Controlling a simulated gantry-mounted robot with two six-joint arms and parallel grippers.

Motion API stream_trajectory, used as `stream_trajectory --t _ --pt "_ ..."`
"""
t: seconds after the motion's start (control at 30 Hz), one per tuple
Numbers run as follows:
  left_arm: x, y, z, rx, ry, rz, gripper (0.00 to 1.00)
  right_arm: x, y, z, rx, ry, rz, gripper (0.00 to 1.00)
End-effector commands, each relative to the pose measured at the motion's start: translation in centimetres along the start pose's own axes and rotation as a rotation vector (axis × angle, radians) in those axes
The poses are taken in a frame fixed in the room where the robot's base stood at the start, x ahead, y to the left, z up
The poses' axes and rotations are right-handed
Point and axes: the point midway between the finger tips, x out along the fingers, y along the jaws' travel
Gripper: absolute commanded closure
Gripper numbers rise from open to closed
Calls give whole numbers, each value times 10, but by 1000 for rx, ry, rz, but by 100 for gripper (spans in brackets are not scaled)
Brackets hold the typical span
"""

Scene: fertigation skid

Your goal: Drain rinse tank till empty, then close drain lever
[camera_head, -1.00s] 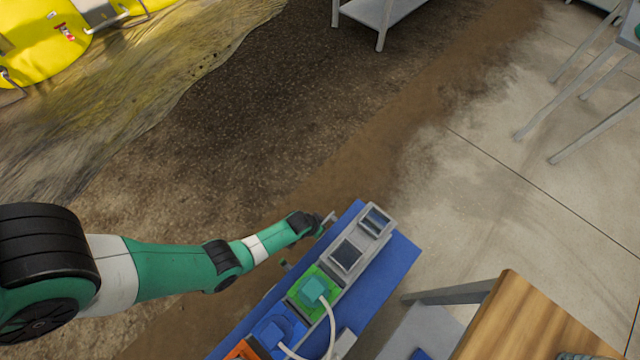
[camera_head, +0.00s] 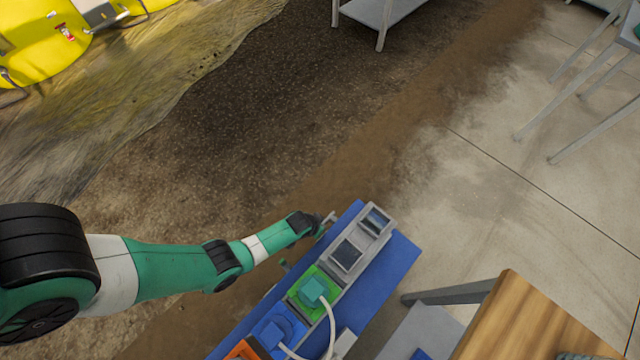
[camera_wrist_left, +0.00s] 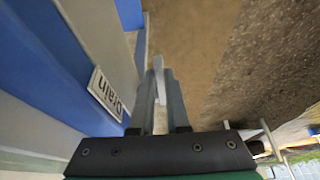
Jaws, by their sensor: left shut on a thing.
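A grey box with two dark square openings (camera_head: 361,240) stands at the far end of the blue skid; it appears to be the rinse tank. The liquid level inside cannot be made out. My left gripper (camera_head: 328,222) is at the left side of this box. In the left wrist view my left gripper (camera_wrist_left: 161,98) is shut on a pale lever (camera_wrist_left: 159,78), held between its fingertips. A white label reading "Drain" (camera_wrist_left: 106,94) is on the skid's side beside the lever. My right gripper is not in view.
A green unit (camera_head: 315,290), a blue unit (camera_head: 278,330) and an orange one (camera_head: 247,349) line the blue skid (camera_head: 398,262), with white hoses. A wooden tabletop (camera_head: 535,325) is at the lower right. Open soil lies beyond my left arm.

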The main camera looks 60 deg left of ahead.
Motion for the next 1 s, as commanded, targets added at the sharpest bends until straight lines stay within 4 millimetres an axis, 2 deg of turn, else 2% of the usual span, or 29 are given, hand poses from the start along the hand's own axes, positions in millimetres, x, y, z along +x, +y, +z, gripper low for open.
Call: stream_trajectory --t 0.37,0.77,1.0 --pt "-1 0 -2 0 -15 -1 100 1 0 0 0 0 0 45" --pt "-7 0 -18 -1 -322 0 100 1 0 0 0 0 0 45" --pt "-5 0 -23 1 -429 0 100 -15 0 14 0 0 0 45"
